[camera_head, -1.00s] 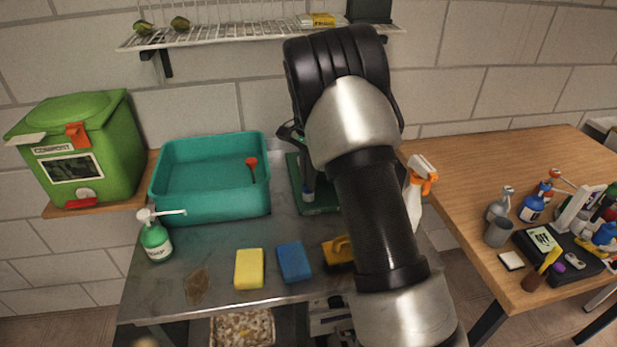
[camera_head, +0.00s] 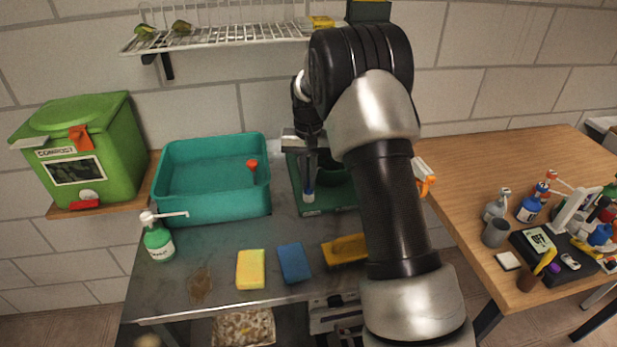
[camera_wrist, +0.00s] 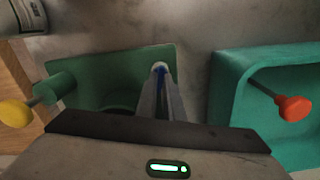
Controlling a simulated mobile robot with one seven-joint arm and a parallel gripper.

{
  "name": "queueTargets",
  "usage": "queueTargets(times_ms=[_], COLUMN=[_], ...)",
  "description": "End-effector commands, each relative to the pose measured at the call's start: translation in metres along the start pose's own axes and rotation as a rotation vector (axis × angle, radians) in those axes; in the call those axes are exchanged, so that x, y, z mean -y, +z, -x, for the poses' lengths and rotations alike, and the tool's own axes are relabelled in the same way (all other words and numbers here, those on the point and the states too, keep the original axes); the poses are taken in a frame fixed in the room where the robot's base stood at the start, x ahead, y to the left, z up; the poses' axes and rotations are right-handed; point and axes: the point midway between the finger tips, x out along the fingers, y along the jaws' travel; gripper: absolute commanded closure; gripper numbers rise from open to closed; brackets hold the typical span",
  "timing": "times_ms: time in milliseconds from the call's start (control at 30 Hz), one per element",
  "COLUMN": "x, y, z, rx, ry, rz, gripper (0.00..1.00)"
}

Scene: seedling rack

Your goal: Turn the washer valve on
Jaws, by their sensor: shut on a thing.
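A dark green base plate (camera_head: 328,205) stands on the metal bench, right of the teal tub, and it also shows in the wrist view (camera_wrist: 95,68). My gripper (camera_wrist: 160,90) points down over the plate, its fingers close together around a thin, upright blue piece (camera_wrist: 160,73) with a pale end. This piece also shows in the head view (camera_head: 309,186). A yellow knob (camera_wrist: 15,113) on a grey stem joins a green cylinder (camera_wrist: 60,86) beside the plate. My arm hides the plate's right side in the head view. I cannot tell which part is the valve.
The teal tub (camera_head: 205,211) has a red knob (camera_head: 252,164) on a stem. A soap bottle (camera_head: 158,240), a yellow sponge (camera_head: 250,270), a blue sponge (camera_head: 293,263) and a yellow-brown block (camera_head: 345,249) are in front. A wire shelf (camera_head: 225,38) is above; a wooden table (camera_head: 470,200) is right.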

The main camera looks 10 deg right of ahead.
Motion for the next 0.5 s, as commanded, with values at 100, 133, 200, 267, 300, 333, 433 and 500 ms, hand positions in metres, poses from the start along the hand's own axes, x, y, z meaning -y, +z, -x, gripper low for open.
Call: queueTargets(times_ms=[100, 133, 200, 267, 300, 333, 433, 500], x=[-0.0002, -0.0003, -0.0002, -0.0001, 0.0000, 0.0000, 0.0002, 0.0003], y=[-0.0004, -0.0004, -0.0004, -0.0005, -0.0005, -0.0005, -0.0004, -0.0004], z=[0.0012, 0.0012, 0.0011, 0.0010, 0.0010, 0.0009, 0.0008, 0.0008], rx=[-0.001, -0.001, -0.001, -0.001, -0.001, -0.001, -0.001, -0.001], ry=[-0.001, -0.001, -0.001, -0.001, -0.001, -0.001, -0.001, -0.001], rz=[0.083, 0.103, 0.145, 0.175, 0.193, 0.205, 0.238, 0.253], gripper=[1.00, 1.00, 1.00, 1.00, 1.00, 1.00, 1.00, 1.00])
